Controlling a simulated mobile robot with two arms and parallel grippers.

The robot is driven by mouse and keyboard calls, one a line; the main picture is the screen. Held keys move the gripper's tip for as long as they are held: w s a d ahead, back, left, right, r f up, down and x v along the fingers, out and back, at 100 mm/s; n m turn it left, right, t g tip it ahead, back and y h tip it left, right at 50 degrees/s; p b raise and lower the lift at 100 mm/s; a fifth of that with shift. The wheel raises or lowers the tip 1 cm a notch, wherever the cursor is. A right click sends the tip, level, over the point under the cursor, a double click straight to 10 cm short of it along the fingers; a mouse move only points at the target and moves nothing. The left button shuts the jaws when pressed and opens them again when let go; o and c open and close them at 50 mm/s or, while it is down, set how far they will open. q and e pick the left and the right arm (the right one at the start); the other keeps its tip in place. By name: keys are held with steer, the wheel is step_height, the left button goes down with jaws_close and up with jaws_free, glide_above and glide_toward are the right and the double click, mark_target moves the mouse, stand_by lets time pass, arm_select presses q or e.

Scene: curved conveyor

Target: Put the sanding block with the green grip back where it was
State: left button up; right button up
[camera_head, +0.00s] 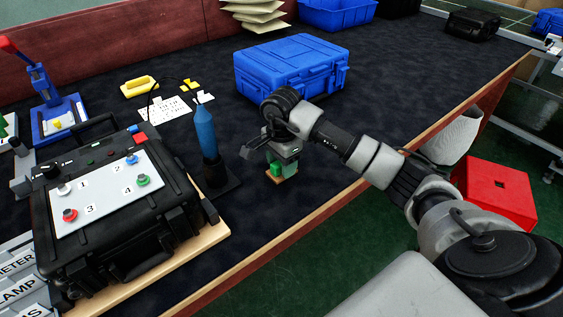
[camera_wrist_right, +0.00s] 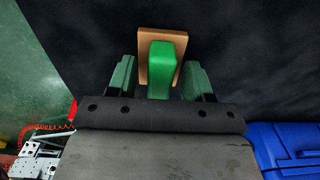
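The sanding block (camera_wrist_right: 162,62) has a tan base and a bright green grip, and shows between the fingers in the right wrist view. In the head view its tan base (camera_head: 274,179) is on the dark table, near the front edge, below my right gripper (camera_head: 281,164). My right gripper also shows in the right wrist view (camera_wrist_right: 160,78). Its dark green fingers are apart, one on each side of the grip, with a narrow gap at the left; contact at the right finger is unclear. Part of the block is hidden by the gripper in the head view. My left gripper is not in view.
A blue case (camera_head: 290,66) stands behind the right gripper. A blue cylindrical tool (camera_head: 206,132) on a dark stand is to its left, beside a black control case (camera_head: 110,195). A yellow-handled block (camera_head: 138,87) lies farther back. Table surface right of the gripper is clear.

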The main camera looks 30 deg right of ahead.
steer(key=shift+r, duration=0.1)
steer(key=shift+r, duration=0.3)
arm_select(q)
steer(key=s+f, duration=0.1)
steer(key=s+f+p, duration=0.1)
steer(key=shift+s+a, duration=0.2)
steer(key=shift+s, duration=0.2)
arm_select(e)
step_height(320, 180, up, 12)
steer(key=shift+f, duration=0.25)
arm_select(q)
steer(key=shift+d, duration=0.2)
